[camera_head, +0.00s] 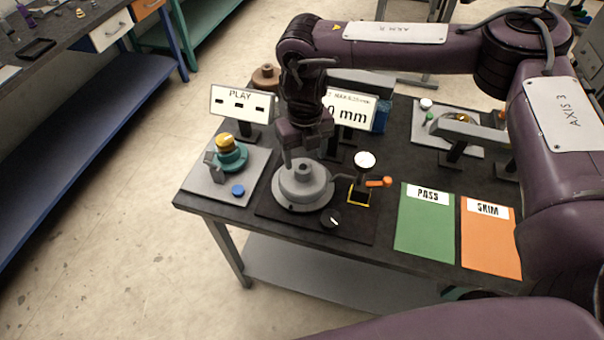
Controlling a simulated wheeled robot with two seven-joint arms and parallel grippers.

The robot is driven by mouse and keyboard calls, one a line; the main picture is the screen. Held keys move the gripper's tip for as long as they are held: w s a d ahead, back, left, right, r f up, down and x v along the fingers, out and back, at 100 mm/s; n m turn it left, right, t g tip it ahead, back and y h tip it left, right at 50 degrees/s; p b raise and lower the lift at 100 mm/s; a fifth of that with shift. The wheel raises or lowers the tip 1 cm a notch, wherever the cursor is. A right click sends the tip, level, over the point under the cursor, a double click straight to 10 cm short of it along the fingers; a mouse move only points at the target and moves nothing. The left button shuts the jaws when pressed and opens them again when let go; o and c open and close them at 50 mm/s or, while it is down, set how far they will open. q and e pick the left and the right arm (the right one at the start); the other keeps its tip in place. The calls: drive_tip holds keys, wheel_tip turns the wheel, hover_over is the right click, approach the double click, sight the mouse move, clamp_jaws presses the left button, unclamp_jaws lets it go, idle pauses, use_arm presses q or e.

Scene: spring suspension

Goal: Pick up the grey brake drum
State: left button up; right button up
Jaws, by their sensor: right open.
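The grey brake drum (303,197) is a round stepped disc with a raised hub, lying flat on a black base plate (267,209) near the front of the table. My right gripper (302,162) points down over the drum, with its fingers apart on either side of the hub. I cannot tell whether the fingers touch the drum. The gripper hides part of the drum's far side. My left gripper is not in view.
A PLAY sign (240,101) and a teal-and-yellow fixture (230,155) stand left of the drum. A white-topped post (364,160) with an orange handle stands close on the right. Green PASS (424,229) and orange SKIM (490,242) mats lie clear farther right.

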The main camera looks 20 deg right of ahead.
sight(303, 166)
drive_tip(key=shift+f+p, duration=0.35)
wheel_tip(303, 166, down, 4)
drive_tip(key=shift+w+a+r+p, duration=0.1)
drive_tip(key=shift+p, duration=0.8)
drive_tip(key=shift+w+f, duration=0.1)
drive_tip(key=shift+f, duration=0.35)
drive_tip(key=shift+r, duration=0.1)
clamp_jaws()
